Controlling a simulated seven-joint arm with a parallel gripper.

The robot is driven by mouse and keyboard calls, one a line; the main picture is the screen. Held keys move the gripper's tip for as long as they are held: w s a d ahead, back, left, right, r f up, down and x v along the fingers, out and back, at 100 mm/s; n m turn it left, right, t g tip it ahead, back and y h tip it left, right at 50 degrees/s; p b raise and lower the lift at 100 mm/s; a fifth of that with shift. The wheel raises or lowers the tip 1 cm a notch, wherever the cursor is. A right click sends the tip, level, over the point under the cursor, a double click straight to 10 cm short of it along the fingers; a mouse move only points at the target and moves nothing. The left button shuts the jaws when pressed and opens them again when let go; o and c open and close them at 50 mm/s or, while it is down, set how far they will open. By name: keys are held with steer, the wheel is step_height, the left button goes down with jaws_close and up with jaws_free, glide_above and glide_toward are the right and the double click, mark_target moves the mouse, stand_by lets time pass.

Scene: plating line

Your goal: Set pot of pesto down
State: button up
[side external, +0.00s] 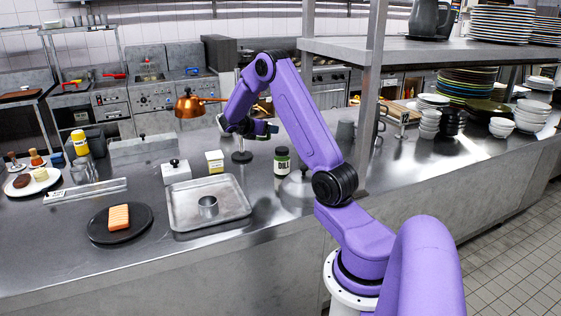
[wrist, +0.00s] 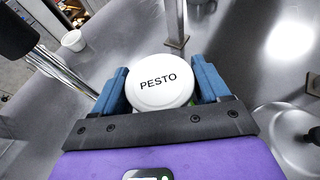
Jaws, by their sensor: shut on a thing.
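The pot of pesto shows in the wrist view as a round white lid (wrist: 160,88) marked PESTO, with a sliver of green below its edge. My gripper (wrist: 160,72) is shut on it, with a blue finger on each side of the pot. In the side view my gripper (side external: 262,129) is held above the steel counter (side external: 140,262), behind the jar marked DILL. The pot itself is not clearly made out there, and its underside is hidden in the wrist view.
A steel tray (side external: 235,212) holds a metal ring (side external: 208,206). A black plate (side external: 101,232) bears an orange block. A shelf post (side external: 372,100) rises at right.

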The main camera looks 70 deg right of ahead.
steer(key=s+d+f+m+g+y, duration=0.1)
steer(key=d+f+m+g, duration=0.1)
steer(key=d, duration=0.3)
steer(key=s+d+f+m+g+y, duration=0.1)
steer(key=d+f+m+g, duration=0.15)
steer(key=d, duration=0.35)
steer(key=shift+s+f, duration=0.2)
steer(key=shift+f, duration=4.05)
steer(key=shift+f, duration=0.2)
steer(key=o, duration=0.8)
steer(key=shift+o, duration=0.2)
